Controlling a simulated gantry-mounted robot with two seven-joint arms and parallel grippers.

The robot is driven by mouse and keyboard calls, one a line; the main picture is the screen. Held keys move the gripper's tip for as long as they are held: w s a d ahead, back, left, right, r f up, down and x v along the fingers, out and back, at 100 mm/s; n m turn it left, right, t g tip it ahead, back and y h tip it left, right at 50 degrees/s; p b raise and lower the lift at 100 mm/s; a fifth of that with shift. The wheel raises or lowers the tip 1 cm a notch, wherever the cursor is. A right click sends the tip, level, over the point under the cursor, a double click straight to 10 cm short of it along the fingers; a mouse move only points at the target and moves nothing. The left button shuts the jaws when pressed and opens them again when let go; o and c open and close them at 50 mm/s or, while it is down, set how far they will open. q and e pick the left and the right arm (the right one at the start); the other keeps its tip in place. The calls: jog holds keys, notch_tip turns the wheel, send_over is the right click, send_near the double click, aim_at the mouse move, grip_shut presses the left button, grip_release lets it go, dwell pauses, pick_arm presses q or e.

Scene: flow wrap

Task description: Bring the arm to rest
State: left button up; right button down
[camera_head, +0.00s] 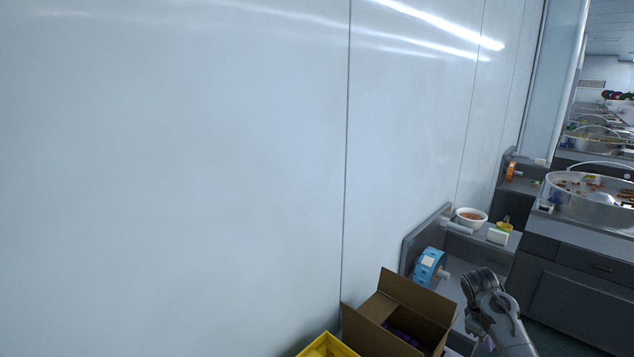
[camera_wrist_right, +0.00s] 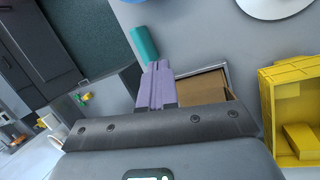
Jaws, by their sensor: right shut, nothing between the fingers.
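My right arm (camera_head: 488,305) comes into the lower right of the head view, grey and bent, beside an open cardboard box (camera_head: 392,315). My right gripper (camera_wrist_right: 155,80) shows in the wrist view as two lavender fingers pressed together, with nothing between them. In that view the box (camera_wrist_right: 203,88) lies just to the right of the fingers, partly hidden by the gripper body. My left gripper is in neither view.
The cardboard box holds dark purple items (camera_head: 402,335). A yellow crate (camera_head: 328,346) stands left of it; in the wrist view it holds a yellow block. A blue tape roll (camera_head: 430,268) and a white bowl (camera_head: 471,217) are behind. A pale wall (camera_head: 180,180) fills the left.

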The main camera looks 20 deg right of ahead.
jog(key=s+a+f+t, duration=0.1)
jog(key=s+a+f, duration=0.5)
jog(key=a, duration=0.2)
jog(key=s+a+f+n+t, duration=0.1)
jog(key=s+a+f, duration=0.4)
jog(key=a, duration=0.4)
jog(key=s+a+f+t, duration=0.1)
jog(key=s+a+f, duration=0.5)
jog(key=a, duration=0.2)
jog(key=s+a+r+m+t+y, duration=0.1)
jog(key=s+a+r+y, duration=0.15)
jog(key=s+a, duration=0.35)
jog(key=s+a+r+m+t+y, duration=0.1)
jog(key=s+a+r, duration=0.25)
jog(key=s, duration=0.55)
pick_arm(q)
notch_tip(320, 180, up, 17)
jog(key=p, duration=1.7)
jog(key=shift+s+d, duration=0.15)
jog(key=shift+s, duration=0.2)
pick_arm(e)
notch_tip(320, 180, up, 18)
jog(key=a, duration=0.1)
jog(key=shift+s+f, duration=0.15)
jog(key=shift+s, duration=0.15)
jog(key=shift+w, duration=0.1)
